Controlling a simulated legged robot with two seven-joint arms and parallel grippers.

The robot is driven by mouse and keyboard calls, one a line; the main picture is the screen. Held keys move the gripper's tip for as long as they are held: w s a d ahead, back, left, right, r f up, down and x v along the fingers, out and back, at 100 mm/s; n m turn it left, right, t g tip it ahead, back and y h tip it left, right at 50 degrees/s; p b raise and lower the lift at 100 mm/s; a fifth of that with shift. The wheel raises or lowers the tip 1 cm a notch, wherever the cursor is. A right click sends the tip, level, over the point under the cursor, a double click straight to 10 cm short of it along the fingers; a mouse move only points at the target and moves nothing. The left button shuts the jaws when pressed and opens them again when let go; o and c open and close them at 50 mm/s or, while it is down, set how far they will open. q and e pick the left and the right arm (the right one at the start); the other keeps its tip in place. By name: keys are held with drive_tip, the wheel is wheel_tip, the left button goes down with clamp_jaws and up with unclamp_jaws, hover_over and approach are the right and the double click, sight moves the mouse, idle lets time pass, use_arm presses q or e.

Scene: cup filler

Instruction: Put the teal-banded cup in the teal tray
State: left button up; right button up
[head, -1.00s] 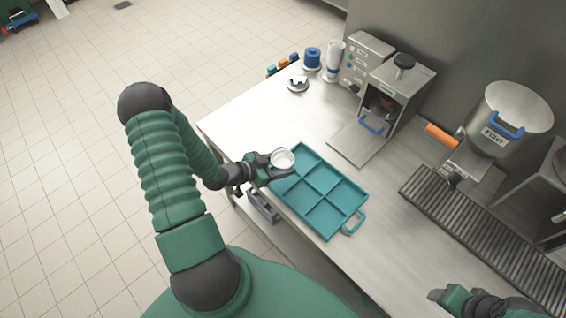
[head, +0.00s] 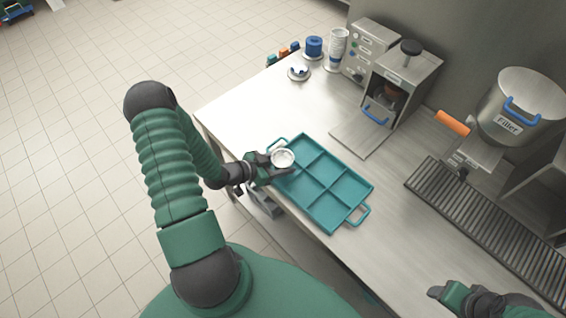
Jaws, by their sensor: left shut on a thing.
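The teal tray (head: 327,222) with several compartments lies on the steel table near its left edge. A small round white cup (head: 283,158) is at the tray's left end; its band is too small to make out. My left gripper (head: 279,169) is shut on the cup, over the tray's left end. I cannot tell whether the cup touches the tray floor. My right gripper (head: 437,294) is at the lower right, away from the tray; its jaws are too unclear to read.
A boxy machine (head: 405,75) with an open door flap stands behind the tray. A filler pot (head: 520,105) and a ribbed drain grate (head: 480,215) are at the right. A blue-topped container (head: 314,46) and a stack of white cups (head: 338,45) stand at the back.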

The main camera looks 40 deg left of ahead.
use_arm(q)
drive_tip(key=shift+a+f, duration=0.1)
drive_tip(key=shift+f, duration=0.05)
drive_tip(key=o, duration=1.5)
drive_tip(key=v, duration=1.6)
drive_tip(key=shift+s+r+b, duration=0.25)
drive_tip(key=shift+s+b, duration=0.05)
drive_tip(key=shift+b, duration=0.05)
drive_tip(key=shift+a, duration=0.1)
